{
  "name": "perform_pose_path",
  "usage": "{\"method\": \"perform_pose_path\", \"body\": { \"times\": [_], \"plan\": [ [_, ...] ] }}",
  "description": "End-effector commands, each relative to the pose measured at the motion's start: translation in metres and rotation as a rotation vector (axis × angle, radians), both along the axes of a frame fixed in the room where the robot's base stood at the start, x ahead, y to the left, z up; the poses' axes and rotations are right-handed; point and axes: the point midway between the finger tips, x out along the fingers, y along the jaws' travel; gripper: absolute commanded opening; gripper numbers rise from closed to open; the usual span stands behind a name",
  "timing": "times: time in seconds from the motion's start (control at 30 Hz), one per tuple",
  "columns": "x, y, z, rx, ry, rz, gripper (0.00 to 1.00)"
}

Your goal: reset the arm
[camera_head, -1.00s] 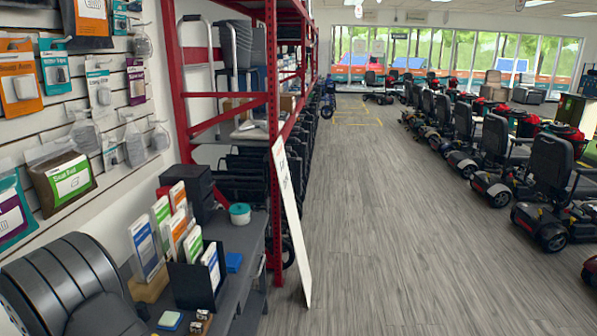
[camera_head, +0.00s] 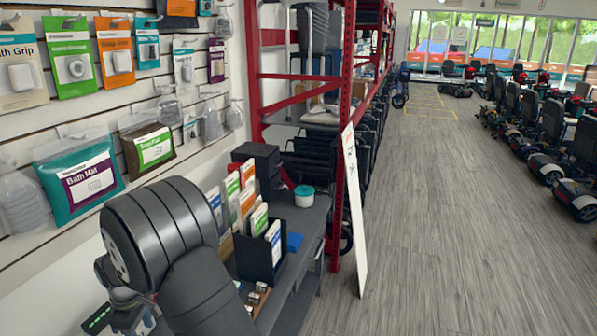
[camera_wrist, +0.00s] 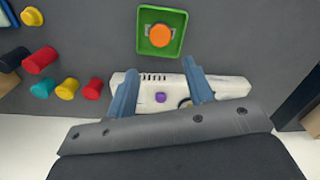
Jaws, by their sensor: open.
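My arm (camera_head: 163,225) is bent in the lower left of the head view, in front of the wall display and the grey side table (camera_head: 312,222). My gripper (camera_wrist: 160,68) shows in the wrist view with its two blue-grey fingers apart. The fingers cross in front of a white device (camera_wrist: 228,88) with a purple button. I cannot tell whether they touch it. No object shows clearly held between them. The gripper's fingers are not visible in the head view.
A green tray (camera_wrist: 160,32) with an orange piece and several coloured cylinders (camera_wrist: 40,60) are near the fingers. The table holds brochures (camera_head: 232,200) and a teal-lidded tub (camera_head: 304,196). A white board (camera_head: 354,210) leans on the red rack (camera_head: 345,110). The aisle floor (camera_head: 435,220) is clear.

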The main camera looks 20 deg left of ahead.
Motion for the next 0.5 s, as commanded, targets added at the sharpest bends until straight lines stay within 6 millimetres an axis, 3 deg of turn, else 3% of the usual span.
{"method": "perform_pose_path", "body": {
  "times": [0.1,0.5],
  "plan": [
    [-0.001,-0.001,-0.031,-0.007,0.003,0.0,0.48],
    [-0.001,-0.001,-0.111,-0.006,0.002,0.0,0.48]
  ]
}}
